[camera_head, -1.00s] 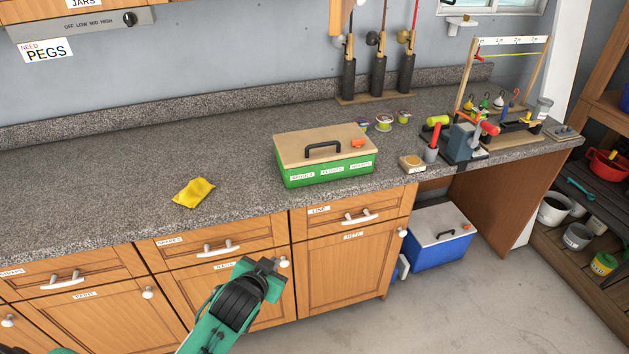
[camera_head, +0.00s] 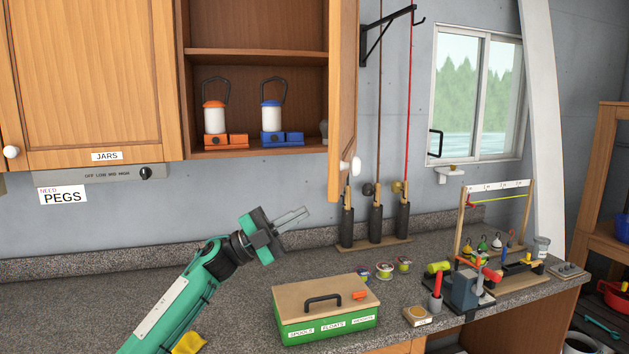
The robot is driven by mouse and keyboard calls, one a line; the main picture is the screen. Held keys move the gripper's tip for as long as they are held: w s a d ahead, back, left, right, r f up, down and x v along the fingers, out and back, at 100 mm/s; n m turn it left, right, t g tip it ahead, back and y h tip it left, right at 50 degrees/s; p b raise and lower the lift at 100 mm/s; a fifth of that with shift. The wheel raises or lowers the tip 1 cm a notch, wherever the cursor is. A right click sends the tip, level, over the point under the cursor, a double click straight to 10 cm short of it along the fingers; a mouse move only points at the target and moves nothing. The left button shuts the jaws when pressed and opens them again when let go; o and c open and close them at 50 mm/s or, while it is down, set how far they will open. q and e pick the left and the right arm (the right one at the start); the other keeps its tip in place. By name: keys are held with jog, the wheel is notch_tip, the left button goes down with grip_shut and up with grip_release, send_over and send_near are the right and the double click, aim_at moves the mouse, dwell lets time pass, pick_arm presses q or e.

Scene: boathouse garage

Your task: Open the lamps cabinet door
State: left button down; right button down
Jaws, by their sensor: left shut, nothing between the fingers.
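The lamps cabinet (camera_head: 258,27) is on the wall at upper middle. Its door (camera_head: 342,85) stands swung wide open, seen nearly edge-on at the cabinet's right side, with a white knob (camera_head: 350,165) low on it. Inside stand an orange lamp (camera_head: 214,118) and a blue lamp (camera_head: 271,117), with part of a grey item at the right. My left gripper (camera_head: 298,216) is shut and empty, in front of the wall below the cabinet, apart from the door and knob. My right gripper is not in view.
A closed cabinet labelled JARS (camera_head: 85,75) is at the left. On the counter (camera_head: 100,315) are a green tackle box (camera_head: 325,313), a yellow cloth (camera_head: 188,343) and a vise (camera_head: 466,287). Fishing rods (camera_head: 376,222) stand behind the box, below the open door.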

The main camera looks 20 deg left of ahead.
pick_arm(q)
jog(key=s+a+r+m+g+y, duration=0.4)
jog(key=a+r+m+g, duration=0.35)
jog(key=a+r, duration=0.2)
jog(key=w+d+p, duration=0.1)
jog(key=d+p, duration=0.4)
jog(key=d, duration=0.9)
jog(key=shift+w+d+g+h+p, duration=0.25)
jog(key=shift+g+h+p, duration=0.05)
jog(key=shift+g+p, duration=0.1)
jog(key=shift+n, duration=0.25)
